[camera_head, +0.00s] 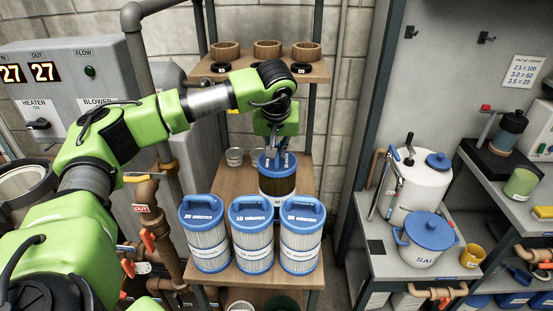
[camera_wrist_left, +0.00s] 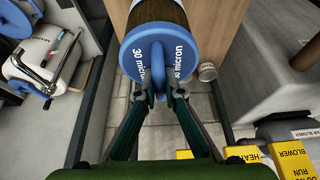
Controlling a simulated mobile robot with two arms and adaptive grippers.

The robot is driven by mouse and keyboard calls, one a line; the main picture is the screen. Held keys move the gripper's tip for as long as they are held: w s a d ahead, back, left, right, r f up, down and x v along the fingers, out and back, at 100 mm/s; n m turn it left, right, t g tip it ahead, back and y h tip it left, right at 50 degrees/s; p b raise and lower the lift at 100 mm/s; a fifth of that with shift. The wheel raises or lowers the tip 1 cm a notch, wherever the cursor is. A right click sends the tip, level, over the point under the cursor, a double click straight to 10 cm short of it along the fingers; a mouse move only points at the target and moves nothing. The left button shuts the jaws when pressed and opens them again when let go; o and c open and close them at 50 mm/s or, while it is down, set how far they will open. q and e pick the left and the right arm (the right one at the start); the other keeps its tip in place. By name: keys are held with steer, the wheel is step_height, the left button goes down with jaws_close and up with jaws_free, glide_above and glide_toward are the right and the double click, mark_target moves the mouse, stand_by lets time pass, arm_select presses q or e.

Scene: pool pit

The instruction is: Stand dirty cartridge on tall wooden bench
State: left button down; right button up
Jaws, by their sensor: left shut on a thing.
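The dirty cartridge (camera_head: 277,186) has a dark brown body and a blue cap. It is behind the middle of three clean cartridges, and its lower part is hidden. My left gripper (camera_head: 272,154) is above it, shut on its cap handle. In the left wrist view, the fingertips (camera_wrist_left: 161,94) close on the blue cap (camera_wrist_left: 157,55), marked "30 micron". The tall wooden bench (camera_head: 306,180) lies around and below it; I cannot tell whether the cartridge touches the wood. My right gripper is not in view.
Three white cartridges with blue caps (camera_head: 251,232) stand in a row at the front. Metal cans (camera_head: 235,157) sit behind, left of the dirty cartridge. An upper shelf (camera_head: 309,72) with wooden rings is above. Pipes (camera_head: 152,215) stand left; a grey shelf (camera_head: 385,262) stands right.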

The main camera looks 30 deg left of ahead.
arm_select(q)
step_height(320, 180, down, 3)
steer(key=shift+r+p, duration=0.2)
steer(key=shift+p, duration=0.1)
steer(key=shift+f, duration=0.1)
steer(key=c, duration=2.1)
jaws_free()
steer(key=shift+s, duration=0.1)
steer(key=shift+c, duration=0.2)
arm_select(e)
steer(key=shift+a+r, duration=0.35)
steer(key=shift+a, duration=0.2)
arm_select(q)
steer(key=shift+d+r, duration=0.1)
steer(key=shift+r, duration=0.2)
steer(key=b+v, duration=0.2)
steer(key=v, duration=0.9)
steer(key=shift+s+r+b, duration=0.15)
steer(key=shift+s+b, duration=0.05)
steer(key=shift+b, duration=0.2)
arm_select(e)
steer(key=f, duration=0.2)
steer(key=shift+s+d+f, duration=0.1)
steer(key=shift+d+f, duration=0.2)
